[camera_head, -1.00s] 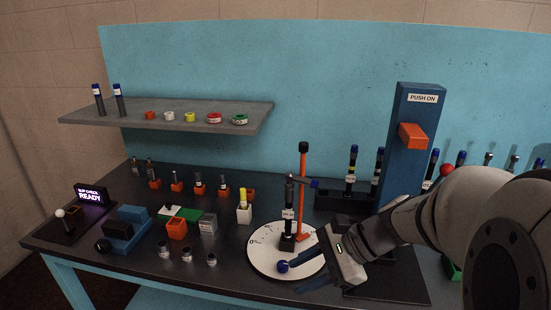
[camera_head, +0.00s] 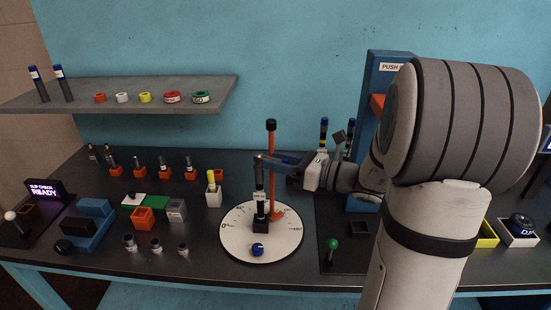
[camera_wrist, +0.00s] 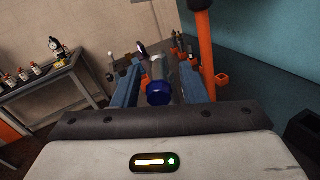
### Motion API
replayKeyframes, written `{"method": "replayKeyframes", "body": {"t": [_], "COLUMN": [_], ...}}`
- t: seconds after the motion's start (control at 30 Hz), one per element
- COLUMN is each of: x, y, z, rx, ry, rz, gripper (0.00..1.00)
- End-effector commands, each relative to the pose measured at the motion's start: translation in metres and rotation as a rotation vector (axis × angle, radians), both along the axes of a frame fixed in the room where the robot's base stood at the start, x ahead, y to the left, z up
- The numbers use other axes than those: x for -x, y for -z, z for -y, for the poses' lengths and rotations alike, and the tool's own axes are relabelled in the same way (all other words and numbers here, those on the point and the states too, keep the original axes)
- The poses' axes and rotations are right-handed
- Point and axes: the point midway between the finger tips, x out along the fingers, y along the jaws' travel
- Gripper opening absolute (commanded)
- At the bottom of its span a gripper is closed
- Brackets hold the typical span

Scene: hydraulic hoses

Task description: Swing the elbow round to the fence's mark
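The elbow (camera_head: 259,159) sits on top of a dark upright hose (camera_head: 260,200) with a white label, standing on a white round dial (camera_head: 235,243) with angle marks. Its arm points right, toward my gripper (camera_head: 275,158). In the wrist view, the elbow's blue-capped end (camera_wrist: 160,94) lies between the two blue fingers of my gripper (camera_wrist: 160,72). The fingers are apart, with a gap visible on each side of it. An orange post (camera_head: 272,170) with a black top stands on the dial just behind and right of the hose.
A blue ball-like knob (camera_head: 257,250) is at the dial's front. A tall blue "PUSH ON" column (camera_head: 386,62) stands behind my arm. Small blocks and fittings fill the bench's left side, below a grey shelf (camera_head: 150,113). In the wrist view the post (camera_wrist: 205,60) is close beside the right finger.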

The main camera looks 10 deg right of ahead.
Motion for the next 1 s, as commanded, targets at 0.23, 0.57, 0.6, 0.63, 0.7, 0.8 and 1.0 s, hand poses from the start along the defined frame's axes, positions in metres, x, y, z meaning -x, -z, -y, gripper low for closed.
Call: {"method": "replayKeyframes", "body": {"t": [0.23, 0.57, 0.6, 0.63, 0.7, 0.8, 1.0], "x": [-0.0075, -0.0073, -0.0073, -0.0073, -0.0073, -0.0072, -0.0084], "y": [-0.0001, 0.0001, 0.0001, 0.0001, 0.0001, 0.0001, -0.0005], "z": [-0.0096, -0.009, -0.009, -0.0089, -0.0088, -0.0087, -0.0129], "rx": [0.0, 0.0, 0.0, 0.0, 0.0, 0.0, 0.0], "ry": [0.001, 0.002, 0.002, 0.002, 0.002, 0.002, -0.022], "rz": [0.0, 0.0, 0.0, 0.0, 0.0, 0.0, 0.0], "gripper": [0.39, 0.28, 0.25, 0.22, 0.17, 0.09, 0.06]}}
